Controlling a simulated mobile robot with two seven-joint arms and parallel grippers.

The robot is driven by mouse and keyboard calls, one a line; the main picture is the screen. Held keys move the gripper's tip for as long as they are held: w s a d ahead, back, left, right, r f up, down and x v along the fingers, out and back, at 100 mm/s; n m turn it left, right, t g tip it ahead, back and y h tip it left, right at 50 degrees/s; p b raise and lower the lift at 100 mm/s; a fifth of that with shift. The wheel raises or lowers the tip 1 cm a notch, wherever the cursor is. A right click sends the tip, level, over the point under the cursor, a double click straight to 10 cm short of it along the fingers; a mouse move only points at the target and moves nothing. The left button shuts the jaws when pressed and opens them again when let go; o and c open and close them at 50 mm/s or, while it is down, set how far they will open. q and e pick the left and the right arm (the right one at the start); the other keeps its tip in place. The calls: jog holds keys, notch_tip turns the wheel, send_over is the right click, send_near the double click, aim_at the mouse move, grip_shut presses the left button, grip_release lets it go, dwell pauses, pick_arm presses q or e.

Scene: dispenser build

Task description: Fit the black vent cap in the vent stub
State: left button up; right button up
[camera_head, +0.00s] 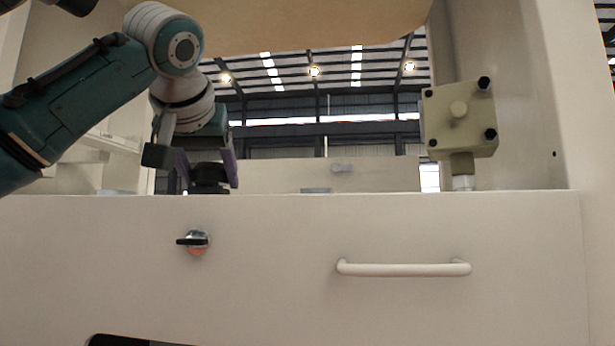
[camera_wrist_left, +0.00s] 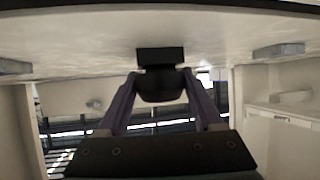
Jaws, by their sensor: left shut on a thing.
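My left gripper (camera_head: 207,174) reaches in from the left in the head view, just above the back edge of the pale front panel. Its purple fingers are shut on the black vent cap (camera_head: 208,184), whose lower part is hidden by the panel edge. In the left wrist view, my left gripper (camera_wrist_left: 161,92) has one finger on each side of the black vent cap (camera_wrist_left: 160,88). A wider black part at the cap's far end meets the pale surface. The vent stub cannot be made out, so I cannot tell whether the cap is seated. My right gripper is not in view.
A beige box (camera_head: 459,120) with black corner knobs stands on a post at the right. The front panel (camera_head: 280,290) carries a white bar handle (camera_head: 403,269) and a black turn knob (camera_head: 195,242). A low grey piece (camera_head: 316,190) shows at the panel's back edge.

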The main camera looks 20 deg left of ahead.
pick_arm(q)
jog(key=shift+f, duration=0.35)
dwell(0.5)
jog(key=o, duration=1.6)
jog(key=shift+s+r, duration=0.1)
